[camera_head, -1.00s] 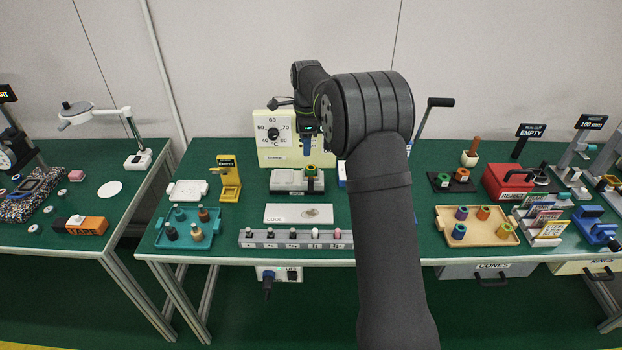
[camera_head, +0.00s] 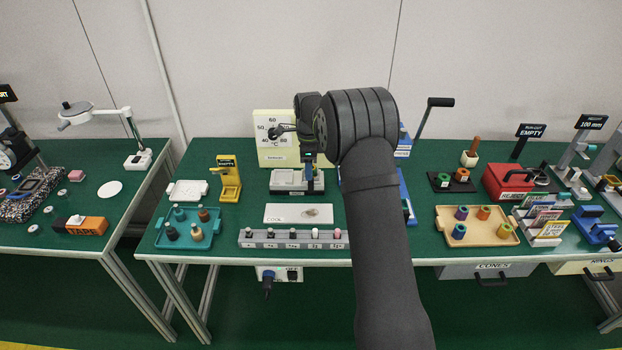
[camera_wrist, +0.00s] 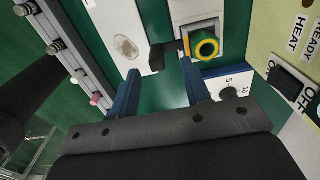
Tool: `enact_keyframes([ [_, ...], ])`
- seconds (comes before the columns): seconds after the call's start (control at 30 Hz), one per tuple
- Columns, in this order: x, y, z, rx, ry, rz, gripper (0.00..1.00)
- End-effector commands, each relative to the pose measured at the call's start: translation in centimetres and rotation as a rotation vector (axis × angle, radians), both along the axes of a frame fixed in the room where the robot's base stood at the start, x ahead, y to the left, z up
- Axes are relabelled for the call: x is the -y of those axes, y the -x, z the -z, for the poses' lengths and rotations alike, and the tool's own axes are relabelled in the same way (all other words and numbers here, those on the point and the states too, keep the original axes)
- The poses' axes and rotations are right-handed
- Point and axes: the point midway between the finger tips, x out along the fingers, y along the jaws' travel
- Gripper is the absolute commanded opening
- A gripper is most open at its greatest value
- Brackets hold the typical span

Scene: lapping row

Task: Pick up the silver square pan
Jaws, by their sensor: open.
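My gripper (camera_head: 310,180) points down at the grey bench device (camera_head: 288,181) in the middle of the table. Past the fingertips is a round green piece with a yellow ring (camera_wrist: 206,48). It sits on a pale grey part of the device, beside a black projecting part (camera_wrist: 160,55). I cannot clearly make out a silver square pan; the pale grey part under the ringed piece may be it, mostly covered.
A cream dial box (camera_head: 272,155) stands behind. A yellow stand (camera_head: 229,183) and teal tray (camera_head: 165,238) are left. A blue item (camera_head: 407,190) is right, partly behind my arm.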

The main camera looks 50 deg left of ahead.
Motion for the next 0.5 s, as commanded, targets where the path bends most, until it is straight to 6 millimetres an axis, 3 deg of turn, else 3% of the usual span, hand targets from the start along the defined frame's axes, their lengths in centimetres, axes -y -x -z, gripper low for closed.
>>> enact_keyframes([
  [0.33, 0.9, 0.0, 4.3, -0.001, 0.002, 0.000, 0.44],
  [0.5, 0.8, 0.0, 5.3, 0.001, -0.001, 0.000, 0.44],
])
